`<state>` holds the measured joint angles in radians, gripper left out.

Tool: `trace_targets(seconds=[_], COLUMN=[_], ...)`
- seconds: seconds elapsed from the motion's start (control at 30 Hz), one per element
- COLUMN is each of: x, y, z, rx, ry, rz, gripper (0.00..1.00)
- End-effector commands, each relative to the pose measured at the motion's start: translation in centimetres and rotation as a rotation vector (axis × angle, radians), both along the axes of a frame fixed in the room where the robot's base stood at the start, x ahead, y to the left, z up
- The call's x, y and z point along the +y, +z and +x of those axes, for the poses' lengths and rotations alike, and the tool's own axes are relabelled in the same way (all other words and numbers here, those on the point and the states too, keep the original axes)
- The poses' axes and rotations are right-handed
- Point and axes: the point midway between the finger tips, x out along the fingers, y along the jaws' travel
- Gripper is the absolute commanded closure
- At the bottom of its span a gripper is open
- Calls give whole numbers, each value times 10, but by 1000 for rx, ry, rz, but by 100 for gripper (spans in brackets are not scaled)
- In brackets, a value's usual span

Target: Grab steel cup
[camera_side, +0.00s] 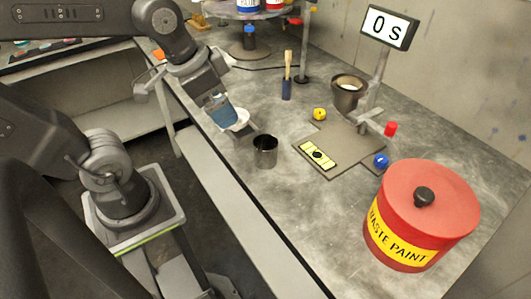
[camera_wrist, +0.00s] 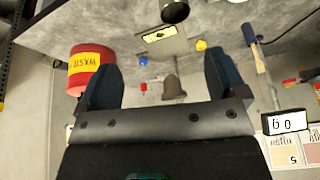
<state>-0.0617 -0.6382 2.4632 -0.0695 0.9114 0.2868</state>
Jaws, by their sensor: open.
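The steel cup (camera_side: 265,151) stands upright on the grey bench near its front edge, open at the top with a dark inside. In the wrist view the steel cup (camera_wrist: 175,11) shows at the top edge, partly cut off. My gripper (camera_side: 224,115) is to the left of the cup in the side view, apart from it. In the wrist view my gripper (camera_wrist: 160,62) has its two dark blue fingers spread wide with nothing between them.
A plate with a yellow label (camera_side: 317,154) lies right of the cup. A funnel-like cup (camera_side: 348,94) is held on a stand with a display. A red waste paint can (camera_side: 421,215) stands front right. A brush (camera_side: 287,80) and yellow, red and blue pieces are around.

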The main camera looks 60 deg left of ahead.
Motion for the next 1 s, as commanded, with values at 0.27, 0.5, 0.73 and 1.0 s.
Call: trace_targets(seconds=[0.27, 0.5, 0.73, 1.0], x=[22, 49, 67, 60], y=[-25, -51, -69, -97], z=[46, 82, 99, 104], rx=[134, 121, 59, 46], ry=[-448, -828, -1036, -1077], rz=[27, -10, -29, -33], gripper=[9, 9, 9, 9])
